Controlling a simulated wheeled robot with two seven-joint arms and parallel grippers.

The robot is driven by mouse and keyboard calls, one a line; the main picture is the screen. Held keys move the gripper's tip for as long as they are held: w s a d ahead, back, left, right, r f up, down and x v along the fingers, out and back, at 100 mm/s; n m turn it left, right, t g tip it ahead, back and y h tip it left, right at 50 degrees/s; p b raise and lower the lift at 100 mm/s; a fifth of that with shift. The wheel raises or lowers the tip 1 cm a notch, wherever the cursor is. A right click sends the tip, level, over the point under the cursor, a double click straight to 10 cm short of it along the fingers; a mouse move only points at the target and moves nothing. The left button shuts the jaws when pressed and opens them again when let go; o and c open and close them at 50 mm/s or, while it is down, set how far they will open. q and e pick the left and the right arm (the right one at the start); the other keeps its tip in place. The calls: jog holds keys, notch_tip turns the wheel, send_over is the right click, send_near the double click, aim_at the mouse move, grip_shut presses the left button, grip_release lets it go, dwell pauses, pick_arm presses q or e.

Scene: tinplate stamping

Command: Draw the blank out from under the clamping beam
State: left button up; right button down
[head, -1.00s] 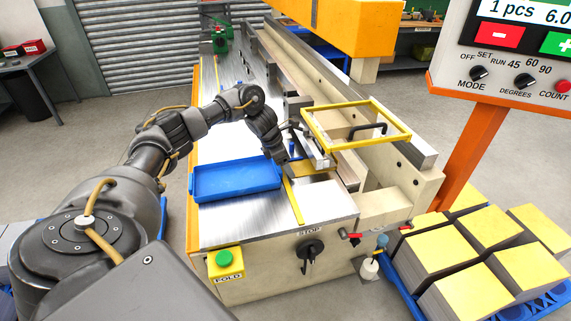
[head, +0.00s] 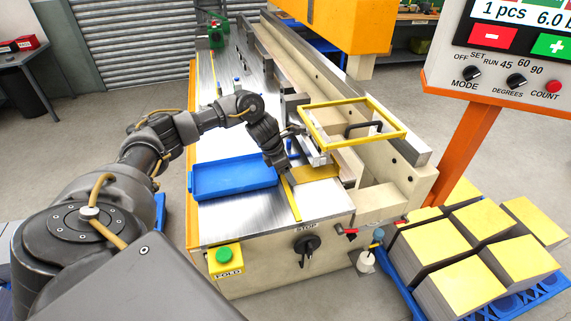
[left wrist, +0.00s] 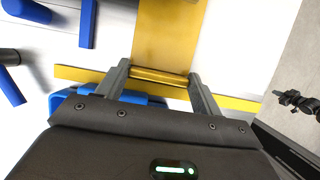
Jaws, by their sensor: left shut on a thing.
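The blank is a yellow sheet (head: 318,174) lying low over the steel table (head: 235,222), just left of the clamping beam (head: 322,137). Its right end meets the beam's front edge; I cannot tell how much is still beneath. In the left wrist view the blank (left wrist: 170,35) runs up out of the picture. My left gripper (head: 282,173) is shut on the blank's near edge, seen between the two fingers in the left wrist view (left wrist: 160,78). My right gripper is not in view.
A yellow strip (head: 291,204) lies across the table beside the gripper. A blue tray (head: 235,180) is to its left. A yellow guard frame (head: 386,143) stands over the beam. Blue pegs (left wrist: 88,22) show in the wrist view. Stacked yellow-topped sheets (head: 460,290) are at right.

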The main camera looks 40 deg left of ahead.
aim_at(304, 207)
pick_arm(q)
jog(key=shift+s+d+p, duration=0.7)
jog(key=shift+s+d, duration=0.35)
jog(key=shift+d, duration=0.45)
jog(key=shift+s+d+p, duration=0.7)
jog(key=shift+s+d, duration=0.3)
jog(key=shift+d, duration=0.45)
jog(key=shift+s+d+p, duration=0.7)
jog(key=shift+s+d, duration=0.35)
jog(key=shift+d, duration=0.45)
jog(key=shift+s+d, duration=0.45)
jog(key=shift+d, duration=0.2)
jog(key=shift+s+d+p, duration=0.2)
jog(key=shift+d+p, duration=0.1)
jog(key=shift+d, duration=0.05)
jog(key=o, duration=1.1)
jog(key=shift+c, duration=0.2)
jog(key=b+v, duration=0.1)
jog(key=v, duration=0.9)
jog(key=shift+s+r+b, duration=0.15)
jog(key=shift+r+b, duration=0.15)
jog(key=shift+r, duration=0.05)
jog(key=shift+a, duration=0.1)
